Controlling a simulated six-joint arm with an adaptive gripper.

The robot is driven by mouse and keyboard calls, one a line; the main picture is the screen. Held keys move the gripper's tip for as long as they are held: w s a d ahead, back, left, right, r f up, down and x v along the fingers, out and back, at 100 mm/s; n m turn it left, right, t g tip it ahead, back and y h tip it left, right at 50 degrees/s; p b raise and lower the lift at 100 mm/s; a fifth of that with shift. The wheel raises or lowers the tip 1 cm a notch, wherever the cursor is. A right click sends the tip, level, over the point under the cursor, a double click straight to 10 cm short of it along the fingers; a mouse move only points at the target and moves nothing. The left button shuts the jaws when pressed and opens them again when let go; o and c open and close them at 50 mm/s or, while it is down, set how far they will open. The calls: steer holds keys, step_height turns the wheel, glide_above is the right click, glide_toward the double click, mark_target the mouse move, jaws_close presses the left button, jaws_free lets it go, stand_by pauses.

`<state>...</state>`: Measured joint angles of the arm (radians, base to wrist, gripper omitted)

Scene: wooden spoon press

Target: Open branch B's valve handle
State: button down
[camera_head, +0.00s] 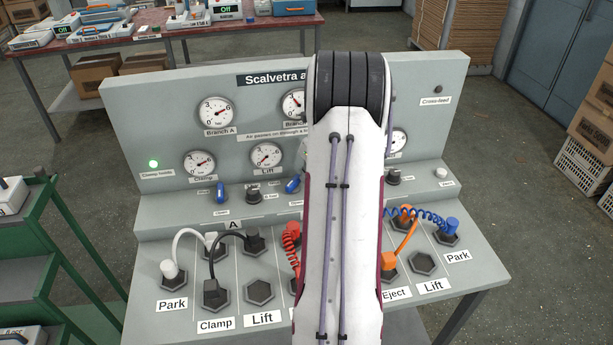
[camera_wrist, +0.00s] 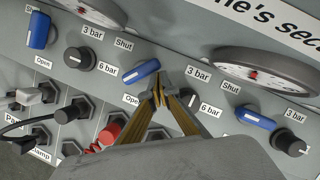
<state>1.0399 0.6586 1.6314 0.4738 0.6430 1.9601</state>
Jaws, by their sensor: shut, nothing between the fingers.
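Three blue valve handles stand in a row in the wrist view. The middle one, which I take as branch B's handle (camera_wrist: 141,73), lies tilted, its right end higher, between a "Shut" label above and an "Open" label below. It also shows in the head view (camera_head: 293,185), just left of my arm. My gripper (camera_wrist: 158,88) has its fingertips together, empty, at the right end of this handle; I cannot tell whether they touch it. My arm hides the gripper in the head view. The left handle (camera_wrist: 40,30) is near upright; the right handle (camera_wrist: 255,118) slopes down rightwards.
Dark pressure knobs flank the handles, one at left (camera_wrist: 80,58) and one at right (camera_wrist: 289,142). Gauge rims (camera_wrist: 263,68) stand out above. Below are hex sockets with a black hose (camera_head: 230,258), a red coiled hose (camera_head: 291,240) and other hoses.

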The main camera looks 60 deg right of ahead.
steer(key=shift+d+r, duration=0.1)
steer(key=shift+r, duration=0.05)
stand_by(0.6)
steer(key=v, duration=1.1)
steer(key=shift+r, duration=0.35)
steer(key=shift+s, duration=0.1)
steer(key=c, duration=2)
jaws_free()
steer(key=w+a+f+n+g+h, duration=0.1)
steer(key=w+n, duration=0.1)
steer(key=n, duration=0.5)
steer(key=w+a+f+n+g+h, duration=0.1)
steer(key=w+a+f+n, duration=0.1)
steer(key=n, duration=0.5)
steer(key=w+a+f+n+g+h, duration=0.1)
steer(key=w+a+f+n, duration=0.1)
steer(key=n, duration=0.5)
steer(key=shift+w+n+g+h, duration=0.3)
steer(key=shift+w+n+g, duration=0.1)
steer(key=shift+w, duration=0.1)
